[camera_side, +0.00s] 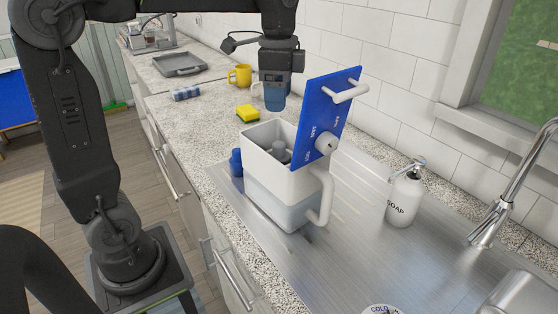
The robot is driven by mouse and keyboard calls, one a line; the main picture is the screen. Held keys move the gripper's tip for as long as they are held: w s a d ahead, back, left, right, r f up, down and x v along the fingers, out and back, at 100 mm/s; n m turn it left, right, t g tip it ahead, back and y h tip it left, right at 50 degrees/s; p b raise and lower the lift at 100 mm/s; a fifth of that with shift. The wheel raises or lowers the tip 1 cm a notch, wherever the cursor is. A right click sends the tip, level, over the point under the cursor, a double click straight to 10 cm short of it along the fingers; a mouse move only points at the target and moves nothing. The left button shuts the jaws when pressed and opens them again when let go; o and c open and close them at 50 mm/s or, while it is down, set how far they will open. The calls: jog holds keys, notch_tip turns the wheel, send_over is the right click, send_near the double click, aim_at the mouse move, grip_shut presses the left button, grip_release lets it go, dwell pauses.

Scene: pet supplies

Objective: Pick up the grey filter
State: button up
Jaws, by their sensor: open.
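A white pitcher-like container (287,178) with a clear lower part and a side handle stands on the metal drainboard. Its blue lid (322,112) is raised upright at the right side. Inside the open top is a grey piece with a round knob (281,151), which looks like the grey filter; its lower part is hidden by the walls. My gripper (277,88) is open, pointing down above and behind the container, apart from the filter. A blue shape shows at its fingertips; I cannot tell whether it is part of the gripper or a thing behind it.
A blue cylinder (236,162) stands left of the container. Behind are a yellow sponge (247,112), a yellow mug (240,75) and a rolled cloth (185,93). A soap bottle (404,195) and faucet (515,185) stand to the right.

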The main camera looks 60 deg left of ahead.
aim_at(279, 143)
notch_tip(279, 143, down, 7)
jog(key=shift+f, duration=0.1)
jog(key=shift+w+a+f, duration=0.1)
jog(key=shift+w+f, duration=0.05)
jog(key=shift+f, duration=1.25)
jog(key=shift+w+a+f, duration=0.1)
jog(key=shift+f, duration=1.3)
jog(key=shift+c, duration=0.4)
jog(key=c, duration=1)
jog(key=shift+o, duration=0.2)
jog(key=shift+r, duration=0.1)
